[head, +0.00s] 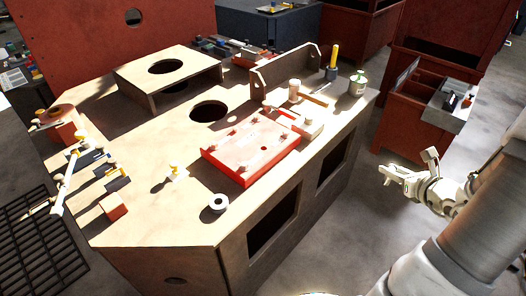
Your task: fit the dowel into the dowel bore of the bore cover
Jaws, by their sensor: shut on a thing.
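The bore cover appears to be the red plate with a pale top (235,152), lying flat near the right front edge of the wooden bench. It has several raised fittings near its corners and a small dark round hole near its middle, apparently the dowel bore. My gripper (384,174) is to the right of the bench, out over the floor and apart from the cover. It is shut on a small pale thing, which I take to be the dowel. At this size, its outline cannot be told from the fingers.
The wooden bench (160,225) has a large round opening and a raised step at the back. A green-labelled can (358,84) and a yellow-handled tool (335,57) stand at the right. A red cabinet (400,135) stands beyond my gripper.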

